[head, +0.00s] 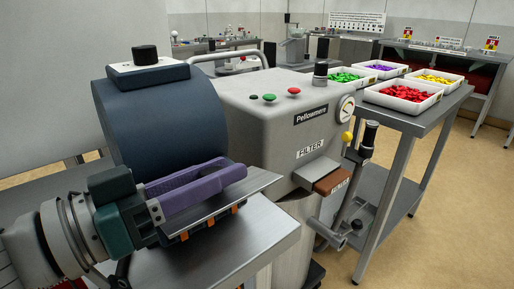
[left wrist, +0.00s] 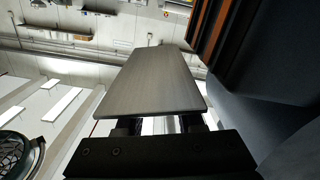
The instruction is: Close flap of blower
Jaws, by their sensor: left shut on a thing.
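The blower (head: 160,115) is a dark blue rounded drum at the left of the head view, with a pale plate and black knob on top. A flat grey metal flap (head: 258,182) juts out at its lower front, roughly level, with orange parts beneath it. My left gripper (head: 238,172), with purple fingers, lies along the flap and is shut on it. In the left wrist view the flap (left wrist: 152,82) stretches away from the fingers, and the blower's dark blue side (left wrist: 245,120) is at the right. The fingers partly hide the flap. My right gripper is not in view.
A steel table (head: 245,240) lies below the flap. Right of the blower stands a grey filter machine (head: 265,110) with buttons and a gauge. A side table (head: 435,115) holds white trays of coloured pieces. Open floor (head: 470,220) shows at the right.

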